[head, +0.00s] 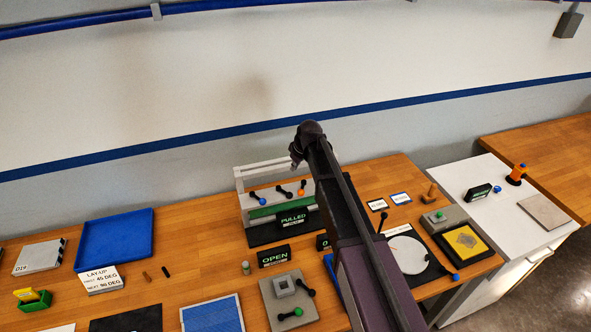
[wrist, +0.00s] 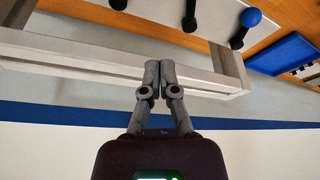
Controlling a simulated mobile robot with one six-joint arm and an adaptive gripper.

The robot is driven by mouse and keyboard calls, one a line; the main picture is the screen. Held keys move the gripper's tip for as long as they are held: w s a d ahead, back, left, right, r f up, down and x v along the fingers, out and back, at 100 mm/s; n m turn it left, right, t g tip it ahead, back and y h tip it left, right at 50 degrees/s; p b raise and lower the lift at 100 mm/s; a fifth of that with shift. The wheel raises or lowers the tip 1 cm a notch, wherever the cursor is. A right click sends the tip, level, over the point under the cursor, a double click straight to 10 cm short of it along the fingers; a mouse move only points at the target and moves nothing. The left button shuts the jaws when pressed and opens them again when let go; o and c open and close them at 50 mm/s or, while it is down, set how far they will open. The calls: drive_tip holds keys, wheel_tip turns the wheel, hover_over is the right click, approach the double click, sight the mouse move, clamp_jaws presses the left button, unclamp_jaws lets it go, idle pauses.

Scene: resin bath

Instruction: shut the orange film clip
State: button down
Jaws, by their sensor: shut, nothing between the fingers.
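The orange film clip (head: 301,192) is a short dark lever with an orange knob, the rightmost of several clips on a white-framed rack. In the wrist view only a dark end, apparently of this clip (wrist: 118,4), shows at the top edge; its orange knob is out of frame. My gripper (wrist: 160,64) is shut and empty, its fingertips at the rack's pale top rail (wrist: 60,55); I cannot tell whether they touch it. In the head view the fingers are hidden or too small to make out.
A blue-knobbed clip (wrist: 250,17) and a middle clip (wrist: 190,18) are beside it. A PULLED sign (head: 291,218) stands before the rack. A blue tray (head: 115,240) is at left. A grey block (head: 287,297) with knobbed levers stands in front. The wall is behind the rack.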

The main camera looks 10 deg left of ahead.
sight(293, 191)
drive_tip(key=shift+b+x, duration=4.05)
drive_tip(key=shift+x, duration=0.55)
drive_tip(key=shift+s+d+f, duration=0.1)
drive_tip(key=shift+s+d, duration=0.5)
drive_tip(key=shift+d, duration=0.2)
drive_tip(key=shift+s+d+f, duration=0.1)
drive_tip(key=shift+s+d, duration=0.55)
drive_tip(key=shift+d, duration=0.1)
drive_tip(key=shift+s+a, duration=0.15)
